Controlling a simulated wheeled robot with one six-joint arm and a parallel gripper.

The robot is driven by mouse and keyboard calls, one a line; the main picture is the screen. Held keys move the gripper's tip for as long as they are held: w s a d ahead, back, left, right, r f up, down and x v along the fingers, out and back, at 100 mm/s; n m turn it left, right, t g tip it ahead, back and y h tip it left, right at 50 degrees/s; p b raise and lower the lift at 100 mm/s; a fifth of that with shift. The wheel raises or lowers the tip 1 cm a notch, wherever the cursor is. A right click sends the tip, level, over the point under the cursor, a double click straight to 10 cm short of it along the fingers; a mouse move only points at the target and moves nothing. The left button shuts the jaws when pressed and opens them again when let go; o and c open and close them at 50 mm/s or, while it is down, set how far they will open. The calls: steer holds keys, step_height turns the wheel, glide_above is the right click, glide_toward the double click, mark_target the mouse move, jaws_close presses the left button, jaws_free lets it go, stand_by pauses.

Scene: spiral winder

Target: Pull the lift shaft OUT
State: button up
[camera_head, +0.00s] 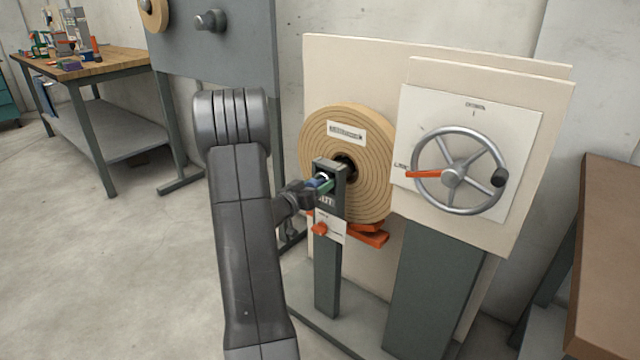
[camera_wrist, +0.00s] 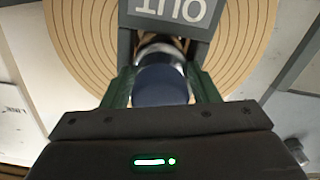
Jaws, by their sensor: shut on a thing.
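The lift shaft shows as a dark blue grip (camera_wrist: 162,86) with a metal collar behind it in the wrist view. In the head view its blue end (camera_head: 318,183) is small and partly hidden by my gripper. My gripper (camera_wrist: 162,92) is shut on the blue grip, with one green finger on each side. It also shows in the head view (camera_head: 323,185) at the post head. The grey post (camera_head: 327,275) bears a label reading OUT (camera_wrist: 172,9), upside down in the wrist view. The tan spiral roll (camera_head: 370,170) stands right behind the post.
A panel with a spoked handwheel (camera_head: 460,171) stands to the right. A brown-topped table (camera_head: 615,260) is at the right edge. The floor at left is clear.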

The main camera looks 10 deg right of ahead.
steer(key=p+v, duration=0.1)
steer(key=v, duration=0.9)
steer(key=shift+f+p, duration=0.15)
steer(key=shift+p, duration=0.25)
steer(key=shift+s, duration=0.1)
steer(key=o, duration=1.1)
steer(key=shift+a, duration=0.15)
steer(key=shift+s, duration=0.1)
steer(key=p+v, duration=0.2)
steer(key=v, duration=1.1)
steer(key=shift+s+a+p, duration=0.2)
steer(key=shift+a+p, duration=0.1)
